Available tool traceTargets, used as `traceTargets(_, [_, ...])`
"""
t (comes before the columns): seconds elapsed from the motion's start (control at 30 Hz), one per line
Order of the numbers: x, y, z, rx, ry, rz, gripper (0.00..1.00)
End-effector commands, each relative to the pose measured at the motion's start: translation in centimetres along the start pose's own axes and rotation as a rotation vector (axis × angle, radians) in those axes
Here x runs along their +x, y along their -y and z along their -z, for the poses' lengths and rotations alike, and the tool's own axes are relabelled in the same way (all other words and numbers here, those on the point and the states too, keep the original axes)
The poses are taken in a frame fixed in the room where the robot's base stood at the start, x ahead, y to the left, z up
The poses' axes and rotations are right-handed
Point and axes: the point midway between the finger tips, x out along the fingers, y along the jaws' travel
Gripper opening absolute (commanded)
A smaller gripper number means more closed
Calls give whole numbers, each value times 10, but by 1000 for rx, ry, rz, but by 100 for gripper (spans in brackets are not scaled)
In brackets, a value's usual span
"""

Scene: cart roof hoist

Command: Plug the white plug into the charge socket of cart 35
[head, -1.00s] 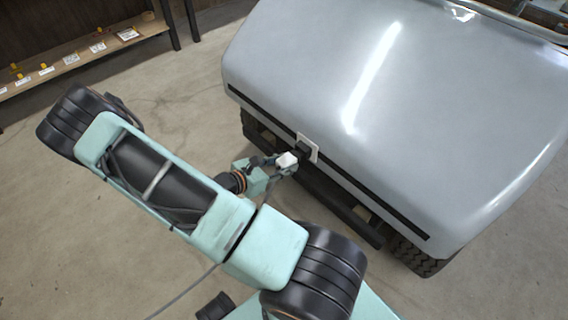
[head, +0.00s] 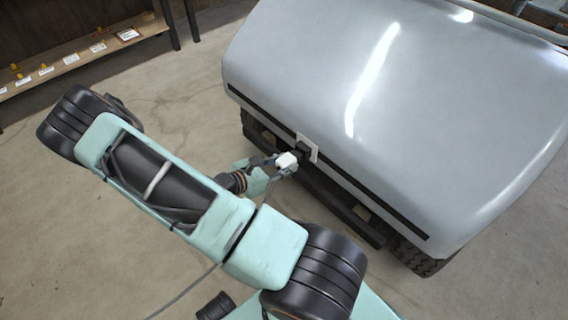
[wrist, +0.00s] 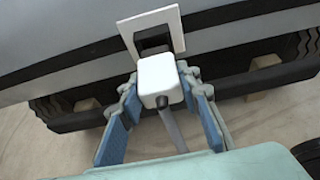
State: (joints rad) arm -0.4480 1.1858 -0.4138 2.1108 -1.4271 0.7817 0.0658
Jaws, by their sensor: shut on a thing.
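The white plug (wrist: 160,80) is a small rounded block with a grey cable (wrist: 173,128) behind it. My gripper (wrist: 162,92) is shut on it, with blue-padded fingers on either side. In the head view the plug (head: 287,160) shows at the tip of my gripper (head: 280,166). The charge socket (wrist: 178,28) is a white square frame around a dark opening on the grey cart (head: 390,100). In the head view the socket (head: 314,148) is just right of the plug. The plug faces the opening's lower part; I cannot tell whether they touch. No cart number is readable.
A black strip (head: 375,205) and dark bumper (head: 340,205) run along the cart's lower edge, with tyres (head: 425,262) below. A shelf (head: 75,58) with small labelled items stands at the back left.

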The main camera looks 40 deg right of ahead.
Motion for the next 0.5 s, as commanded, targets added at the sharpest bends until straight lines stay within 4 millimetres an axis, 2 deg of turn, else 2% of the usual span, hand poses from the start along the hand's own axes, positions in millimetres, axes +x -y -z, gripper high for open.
traceTargets(0.5, [4,0,-2,1,1,0,0])
